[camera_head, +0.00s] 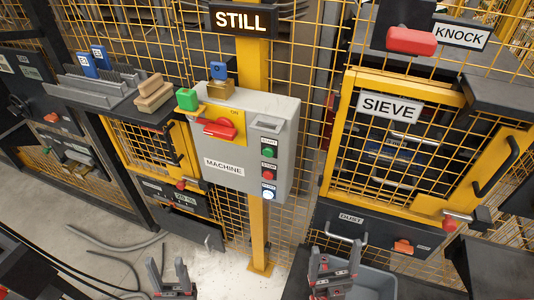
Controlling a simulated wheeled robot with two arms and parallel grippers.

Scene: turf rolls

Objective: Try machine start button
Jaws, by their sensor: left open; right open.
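The grey machine box (240,170), labelled MACHINE, stands on a yellow post in the middle. The green start button (269,152) is the top one in the column on its right side. A red button (268,172) and a pale lit button (268,193) are below it. A red switch handle (220,129) sits on a yellow plate on the box. The sign above (241,20) reads STILL. My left gripper (169,274) is open and empty, low in the view. My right gripper (335,262) is open and empty, below the box, apart from the buttons.
A green block-like lock (187,99) and a blue one (218,71) are at the box's top left. A yellow-framed SIEVE door (390,106) and a DUST drawer (350,222) are at right. A grey bin (376,283) is beside my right gripper. Hoses (120,246) lie on the floor.

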